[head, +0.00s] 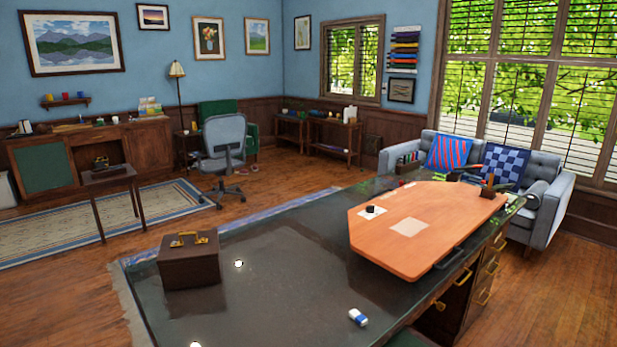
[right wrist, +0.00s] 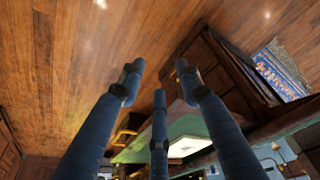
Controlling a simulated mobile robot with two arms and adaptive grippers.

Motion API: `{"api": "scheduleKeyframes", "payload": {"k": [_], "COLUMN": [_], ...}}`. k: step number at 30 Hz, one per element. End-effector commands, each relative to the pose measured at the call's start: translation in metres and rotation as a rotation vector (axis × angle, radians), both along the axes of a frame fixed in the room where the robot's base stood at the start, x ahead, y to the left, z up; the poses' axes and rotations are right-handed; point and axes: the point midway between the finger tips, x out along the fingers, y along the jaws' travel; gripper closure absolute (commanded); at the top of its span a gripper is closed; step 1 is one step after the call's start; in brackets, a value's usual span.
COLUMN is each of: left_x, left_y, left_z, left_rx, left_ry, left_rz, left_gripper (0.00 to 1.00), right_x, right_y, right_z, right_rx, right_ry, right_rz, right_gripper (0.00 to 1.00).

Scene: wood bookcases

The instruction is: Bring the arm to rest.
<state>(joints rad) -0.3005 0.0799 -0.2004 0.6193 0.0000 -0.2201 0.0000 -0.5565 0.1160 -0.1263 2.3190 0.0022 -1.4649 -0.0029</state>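My right gripper (right wrist: 159,78) shows in the right wrist view. Its blue-grey fingers are spread apart with nothing between them. Beyond the fingers are the wooden floor and a dark wooden piece of furniture, seen at a tilted angle. Neither gripper shows in the head view, and my left gripper is in no view.
A dark-topped desk (head: 290,290) fills the foreground. A grey sofa (head: 546,212) stands behind. Floor (head: 310,182) is open at the middle.

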Motion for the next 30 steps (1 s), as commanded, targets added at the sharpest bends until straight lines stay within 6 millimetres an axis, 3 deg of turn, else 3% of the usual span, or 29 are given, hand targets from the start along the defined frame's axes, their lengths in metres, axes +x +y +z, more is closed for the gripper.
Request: {"api": "scheduleKeyframes", "payload": {"k": [8,13,17,21,25,30], "left_x": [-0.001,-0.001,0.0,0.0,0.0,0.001], "left_y": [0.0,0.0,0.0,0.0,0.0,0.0], "left_z": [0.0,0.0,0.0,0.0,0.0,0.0], "left_rx": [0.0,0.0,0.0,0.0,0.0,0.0], "left_ry": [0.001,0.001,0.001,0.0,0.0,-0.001], "left_rz": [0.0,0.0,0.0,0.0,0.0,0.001], "left_gripper": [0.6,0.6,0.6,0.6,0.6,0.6], "right_x": [0.002,-0.017,-0.052,-0.104,-0.152,-0.191], "right_y": [0.002,0.0,-0.005,-0.013,-0.022,-0.03], "right_z": [-0.096,-0.184,-0.257,-0.32,-0.356,-0.375], "right_rx": [-0.004,-0.007,-0.011,-0.016,-0.021,-0.023], "right_ry": [0.043,0.081,0.116,0.15,0.176,0.191], "right_rz": [0.004,0.01,0.017,0.025,0.032,0.037], "right_gripper": [0.66,0.66,0.66,0.66,0.66,0.66]}}
